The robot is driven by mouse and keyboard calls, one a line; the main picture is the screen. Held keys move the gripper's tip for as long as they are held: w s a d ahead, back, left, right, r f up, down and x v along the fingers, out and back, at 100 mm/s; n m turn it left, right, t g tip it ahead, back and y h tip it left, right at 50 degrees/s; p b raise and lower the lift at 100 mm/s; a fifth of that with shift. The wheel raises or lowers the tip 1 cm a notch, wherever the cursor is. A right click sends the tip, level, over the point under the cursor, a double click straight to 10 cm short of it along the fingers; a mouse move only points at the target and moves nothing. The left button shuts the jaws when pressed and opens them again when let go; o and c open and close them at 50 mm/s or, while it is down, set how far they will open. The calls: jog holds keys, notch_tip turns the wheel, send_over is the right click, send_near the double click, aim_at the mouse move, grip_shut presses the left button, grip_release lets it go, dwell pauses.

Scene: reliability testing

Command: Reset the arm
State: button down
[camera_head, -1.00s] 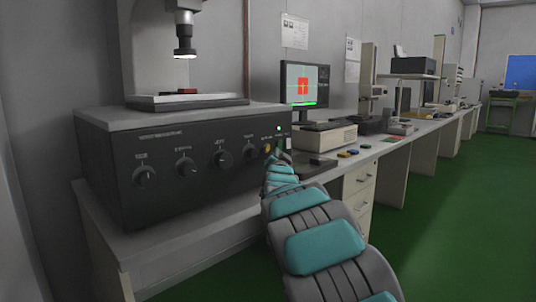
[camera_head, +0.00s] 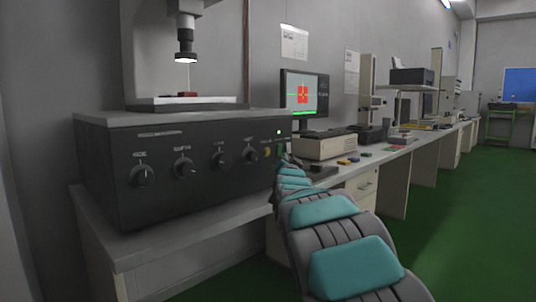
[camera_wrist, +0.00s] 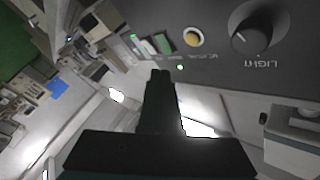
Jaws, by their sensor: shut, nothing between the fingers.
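My arm reaches forward to the right end of a black control box (camera_head: 150,195) in the head view. My gripper (camera_wrist: 160,74) shows in the wrist view as two dark fingers closed together, with nothing between them. Its tips appear just short of the box's front panel; whether they touch it cannot be told. On the panel are a yellow button (camera_wrist: 194,38), a green light (camera_wrist: 180,67), a green switch (camera_wrist: 163,43) and a black knob marked LIGHT (camera_wrist: 254,30). In the head view the gripper is small and partly hidden by my arm.
A microscope-like head (camera_head: 187,45) hangs over a plate with a red piece (camera_head: 187,94) on the box. A monitor (camera_head: 304,95) shows a red shape. A beige device (camera_head: 323,146) and small coloured pieces (camera_head: 348,161) lie on the bench. Green floor (camera_head: 450,210) is free at the right.

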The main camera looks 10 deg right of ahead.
jog(key=s+a+f+n+g+y+p, duration=0.1)
jog(key=s+f+n+g, duration=0.1)
jog(key=s+f+g, duration=0.7)
jog(key=s+a+f+n+g+y+p, duration=0.1)
jog(key=s+a+f+n+g, duration=0.15)
jog(key=s+f, duration=1.15)
jog(key=s+f+n+g, duration=0.2)
jog(key=s+g, duration=0.3)
jog(key=s, duration=1.5)
jog(key=s+a+f+n+g+y, duration=0.1)
jog(key=s+f+g, duration=0.3)
jog(key=s, duration=1.6)
jog(key=shift+s+f+n+g, duration=0.2)
jog(key=shift+f+n+g, duration=0.15)
jog(key=shift+f+n, duration=0.5)
